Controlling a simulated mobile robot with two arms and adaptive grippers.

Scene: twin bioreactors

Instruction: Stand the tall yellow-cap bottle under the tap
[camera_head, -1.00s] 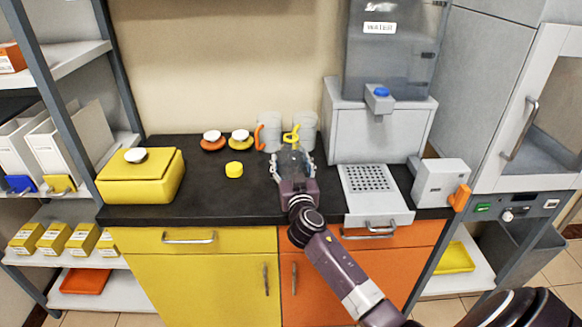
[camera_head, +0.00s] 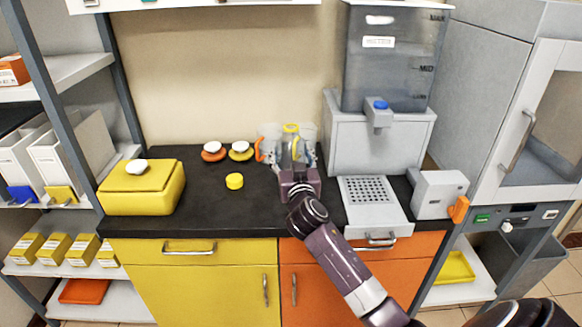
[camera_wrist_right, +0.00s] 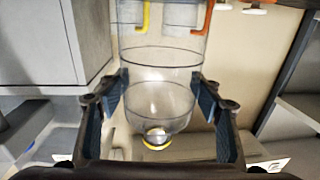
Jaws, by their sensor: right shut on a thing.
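My right gripper (camera_head: 297,165) is shut on a tall clear bottle (camera_head: 288,150) with a yellow ring at its neck, at the back middle of the counter. In the right wrist view the clear bottle (camera_wrist_right: 160,85) stands between the two fingers of the right gripper (camera_wrist_right: 160,105), its yellow ring (camera_wrist_right: 157,144) low in the picture. The bottle looks upright and apparently a little raised; its base is hidden in the head view. The tap (camera_head: 378,115) with a blue button is to the right, above a grated drip tray (camera_head: 365,217). A loose yellow cap (camera_head: 235,181) lies on the counter. My left gripper is not in view.
Clear vessels with orange and yellow handles stand just behind the bottle. A yellow box (camera_head: 140,190) and two small white-topped items (camera_head: 213,148) are to the left. A grey device (camera_head: 436,193) with an orange knob stands right of the tray.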

